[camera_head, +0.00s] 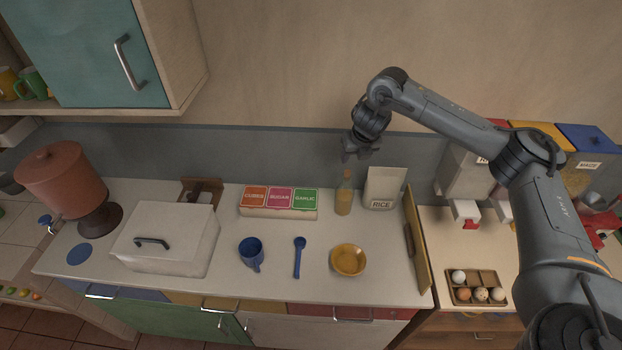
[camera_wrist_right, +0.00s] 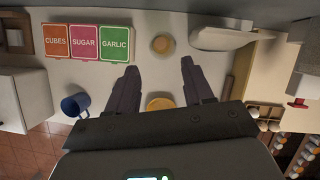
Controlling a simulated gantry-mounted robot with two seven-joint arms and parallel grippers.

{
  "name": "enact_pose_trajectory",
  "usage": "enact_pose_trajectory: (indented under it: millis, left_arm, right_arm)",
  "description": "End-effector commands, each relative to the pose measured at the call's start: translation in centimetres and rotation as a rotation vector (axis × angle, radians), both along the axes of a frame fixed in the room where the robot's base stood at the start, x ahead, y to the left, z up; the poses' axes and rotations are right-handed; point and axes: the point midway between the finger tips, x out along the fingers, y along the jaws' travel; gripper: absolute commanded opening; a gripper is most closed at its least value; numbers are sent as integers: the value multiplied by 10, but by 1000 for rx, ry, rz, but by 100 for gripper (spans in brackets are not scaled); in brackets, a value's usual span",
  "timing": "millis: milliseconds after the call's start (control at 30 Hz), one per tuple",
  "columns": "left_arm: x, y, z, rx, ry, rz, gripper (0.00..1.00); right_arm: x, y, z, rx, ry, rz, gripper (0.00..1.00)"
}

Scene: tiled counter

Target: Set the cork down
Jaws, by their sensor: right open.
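My right gripper (camera_head: 357,155) hangs in the air above and close to the bottle (camera_head: 344,196), near the back wall. In the wrist view its two fingers (camera_wrist_right: 158,68) are spread, with nothing between them. The bottle is amber and stands upright on the counter. A small brownish top shows at its neck; I cannot tell for sure whether this is the cork. From the wrist the bottle (camera_wrist_right: 162,44) shows end-on as a round tan shape beyond the fingertips. No loose cork can be made out on the counter. My left gripper is not in view.
A rice bag (camera_head: 384,188) stands right of the bottle, labelled boxes (camera_head: 279,200) to its left. A blue mug (camera_head: 251,252), blue spoon (camera_head: 298,258) and yellow bowl (camera_head: 348,260) lie in front. A wooden board (camera_head: 417,245) stands at the right edge.

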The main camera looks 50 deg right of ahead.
Motion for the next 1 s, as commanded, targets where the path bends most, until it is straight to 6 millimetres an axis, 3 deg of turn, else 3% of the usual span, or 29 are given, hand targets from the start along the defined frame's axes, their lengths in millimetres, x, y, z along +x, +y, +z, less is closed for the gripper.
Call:
enact_pose_trajectory:
  millis: [400,667,833,1000]
  left_arm:
    - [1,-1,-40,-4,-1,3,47]
    - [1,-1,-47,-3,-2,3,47]
    - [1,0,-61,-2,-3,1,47]
    - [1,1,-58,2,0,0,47]
  right_arm:
    - [8,-17,-43,3,10,-8,51]
    - [11,-20,-52,3,9,-8,51]
    - [14,-22,-71,4,11,-8,51]
    - [18,-27,-86,3,11,-8,51]
